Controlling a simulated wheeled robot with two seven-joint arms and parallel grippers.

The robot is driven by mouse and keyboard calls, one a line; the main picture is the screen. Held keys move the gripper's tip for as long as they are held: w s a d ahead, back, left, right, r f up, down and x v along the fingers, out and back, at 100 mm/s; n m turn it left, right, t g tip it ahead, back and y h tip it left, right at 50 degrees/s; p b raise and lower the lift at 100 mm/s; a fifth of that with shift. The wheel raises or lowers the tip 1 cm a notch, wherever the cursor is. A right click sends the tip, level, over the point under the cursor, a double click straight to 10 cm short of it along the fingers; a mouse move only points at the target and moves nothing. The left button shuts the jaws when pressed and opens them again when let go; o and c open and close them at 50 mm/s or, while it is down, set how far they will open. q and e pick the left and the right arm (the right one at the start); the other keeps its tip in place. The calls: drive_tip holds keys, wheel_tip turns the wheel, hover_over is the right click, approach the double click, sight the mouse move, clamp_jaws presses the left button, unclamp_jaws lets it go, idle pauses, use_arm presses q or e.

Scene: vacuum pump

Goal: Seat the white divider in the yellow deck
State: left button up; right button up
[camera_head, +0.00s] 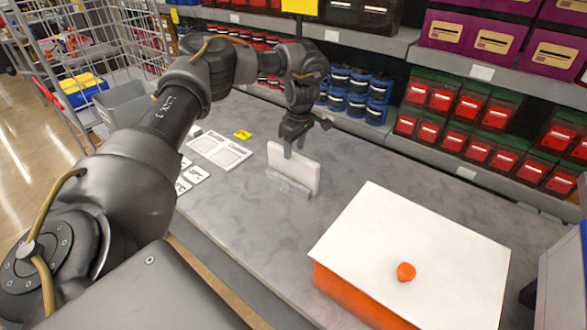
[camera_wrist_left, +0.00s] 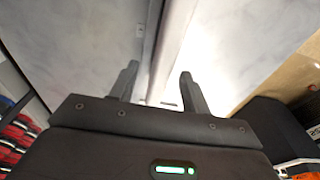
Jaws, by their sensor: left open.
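The white divider (camera_head: 292,179) stands upright on the grey table, a thin white panel with a lower strip along its near side. My left gripper (camera_head: 294,150) is at its top edge, pointing down, with its fingers open. In the left wrist view the divider (camera_wrist_left: 174,45) runs as a pale upright edge between the two spread fingers of the gripper (camera_wrist_left: 160,82). I cannot tell whether either finger touches it. I cannot make out a yellow deck; only a small yellow piece (camera_head: 242,134) lies on the table. My right gripper is not in view.
An orange box (camera_head: 350,298) with a white lid (camera_head: 430,235) and an orange knob (camera_head: 406,271) stands at the front right. White printed cards (camera_head: 219,150) lie left of the divider. Shelves of red bins (camera_head: 470,106) and blue containers (camera_head: 357,104) line the back. The table between divider and box is clear.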

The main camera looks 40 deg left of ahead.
sight(292, 168)
use_arm(q)
drive_tip(key=shift+s+a+f+p, duration=0.1)
drive_tip(key=shift+s+f+p, duration=0.05)
drive_tip(key=shift+s+p, duration=0.25)
drive_tip(key=f, duration=0.1)
drive_tip(key=f+p, duration=0.1)
drive_tip(key=f, duration=0.2)
drive_tip(key=shift+w+a+f+p, duration=0.3)
drive_tip(key=shift+a+p, duration=0.1)
drive_tip(key=shift+s+d+r, duration=0.1)
drive_tip(key=shift+s, duration=0.05)
clamp_jaws()
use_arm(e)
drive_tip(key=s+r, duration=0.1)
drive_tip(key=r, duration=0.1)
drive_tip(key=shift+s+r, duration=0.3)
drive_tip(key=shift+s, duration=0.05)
